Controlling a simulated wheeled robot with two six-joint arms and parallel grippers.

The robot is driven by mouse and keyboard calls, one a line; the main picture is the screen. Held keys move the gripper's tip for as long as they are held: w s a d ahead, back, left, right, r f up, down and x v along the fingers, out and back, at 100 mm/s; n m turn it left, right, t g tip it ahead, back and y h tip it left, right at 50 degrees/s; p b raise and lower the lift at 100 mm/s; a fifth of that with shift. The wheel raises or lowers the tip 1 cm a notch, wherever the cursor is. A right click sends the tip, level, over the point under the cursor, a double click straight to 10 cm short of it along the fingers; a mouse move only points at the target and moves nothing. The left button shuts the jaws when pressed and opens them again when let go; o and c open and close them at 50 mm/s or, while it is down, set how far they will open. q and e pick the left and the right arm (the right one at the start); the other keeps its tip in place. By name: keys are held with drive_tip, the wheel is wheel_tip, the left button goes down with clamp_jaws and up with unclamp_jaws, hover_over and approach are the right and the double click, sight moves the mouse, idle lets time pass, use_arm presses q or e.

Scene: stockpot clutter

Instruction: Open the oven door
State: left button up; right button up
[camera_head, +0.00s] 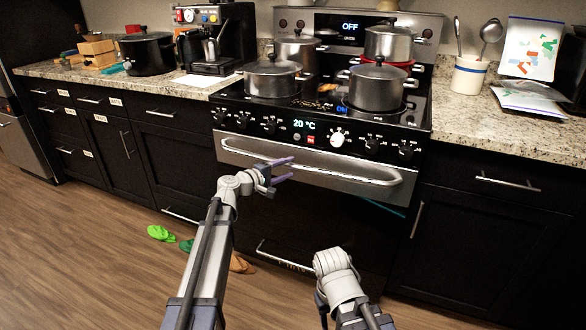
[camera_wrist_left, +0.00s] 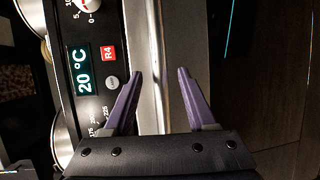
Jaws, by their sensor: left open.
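The oven door (camera_head: 320,215) is a dark front panel below the knobs and looks closed. Its wide silver handle (camera_head: 360,178) runs across the top; it also shows as an upright metal bar in the left wrist view (camera_wrist_left: 157,30). My left gripper (camera_head: 291,168) is open with purple fingers at the left-middle part of the handle. In the left wrist view the open fingers (camera_wrist_left: 160,74) lie one to each side of the bright bar. Whether they touch it I cannot tell. My right arm's pale link shows low in the head view; its gripper does not show.
Several pots stand on the stovetop, including a front right one (camera_head: 376,88). The control panel with knobs (camera_head: 337,137) is just above the handle. Green slippers (camera_head: 160,233) lie on the wooden floor at left. A drawer handle (camera_head: 285,258) runs below the oven.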

sight(290, 167)
use_arm(q)
drive_tip(key=shift+x, duration=1.6)
drive_tip(key=shift+c, duration=0.2)
clamp_jaws()
drive_tip(key=shift+s, duration=0.1)
